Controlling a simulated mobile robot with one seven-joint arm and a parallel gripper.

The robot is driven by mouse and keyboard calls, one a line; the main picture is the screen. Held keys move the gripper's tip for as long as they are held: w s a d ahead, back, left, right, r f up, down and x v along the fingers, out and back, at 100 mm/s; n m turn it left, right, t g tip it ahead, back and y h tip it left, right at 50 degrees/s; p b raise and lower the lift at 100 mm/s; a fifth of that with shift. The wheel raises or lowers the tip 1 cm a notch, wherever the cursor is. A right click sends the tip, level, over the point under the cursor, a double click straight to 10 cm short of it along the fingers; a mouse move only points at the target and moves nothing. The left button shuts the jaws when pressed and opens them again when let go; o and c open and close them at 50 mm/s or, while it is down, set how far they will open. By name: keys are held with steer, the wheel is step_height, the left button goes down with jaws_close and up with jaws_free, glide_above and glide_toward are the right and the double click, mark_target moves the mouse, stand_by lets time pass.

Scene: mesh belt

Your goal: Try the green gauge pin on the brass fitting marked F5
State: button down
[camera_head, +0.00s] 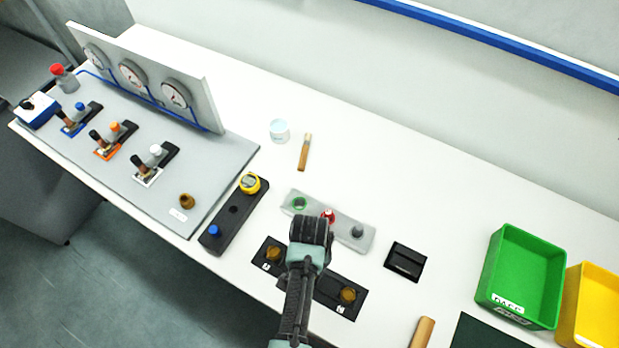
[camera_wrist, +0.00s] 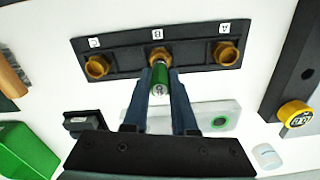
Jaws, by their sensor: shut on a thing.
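My gripper (camera_wrist: 160,78) is shut on the green gauge pin (camera_wrist: 160,88) in the wrist view. The pin points at the middle brass fitting (camera_wrist: 158,56), labelled B, on a black strip (camera_wrist: 125,60). Its tip overlaps the fitting's lower edge; I cannot tell whether it touches or enters. Brass fittings C (camera_wrist: 97,66) and A (camera_wrist: 225,53) flank it. In the head view my gripper hides the middle fitting and the pin. Another brass fitting (camera_head: 187,200) sits on the grey panel beside a small label (camera_head: 179,214), too small to read. No F5 mark is legible.
A black holder (camera_head: 230,220) with a yellow gauge stands left. A green bin (camera_head: 530,262) and yellow bin (camera_head: 590,310) stand right.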

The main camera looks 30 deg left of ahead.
steer(key=shift+r+p, duration=1)
steer(key=shift+r, duration=2.05)
